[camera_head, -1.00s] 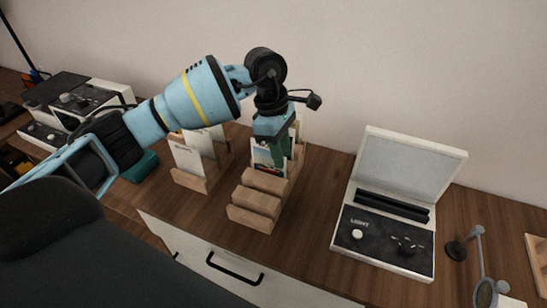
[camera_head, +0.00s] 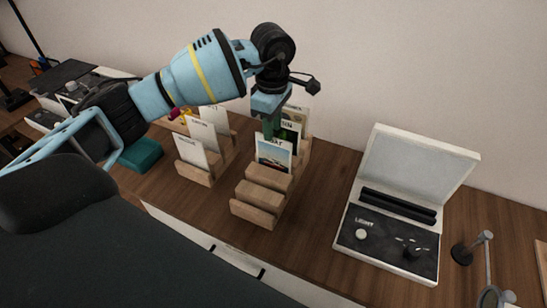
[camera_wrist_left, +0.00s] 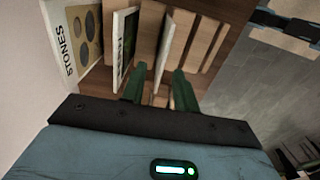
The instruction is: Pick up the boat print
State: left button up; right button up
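The boat print (camera_head: 273,153), a card with white borders and a lettered top, stands tilted in a slot of the wooden rack (camera_head: 256,204). My left gripper (camera_head: 270,129) points down just above its top edge, with green fingers. In the left wrist view the fingers (camera_wrist_left: 160,90) are apart, and a thin upright card (camera_wrist_left: 164,50), seen nearly edge-on and apparently the boat print, lies between their lines. I see no finger contact with it. My right gripper is not in view.
More cards stand close behind, including one lettered STONES (camera_wrist_left: 72,45). A second rack with cards (camera_head: 195,172) is to the left. A light box (camera_head: 388,238) with its lid up stands right. The front slots are empty.

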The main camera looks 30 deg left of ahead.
pick_arm(q)
send_over(274, 158)
jog(key=shift+w+a+f, duration=0.1)
jog(key=shift+a+f, duration=0.05)
jog(key=shift+f, duration=2.15)
grip_shut()
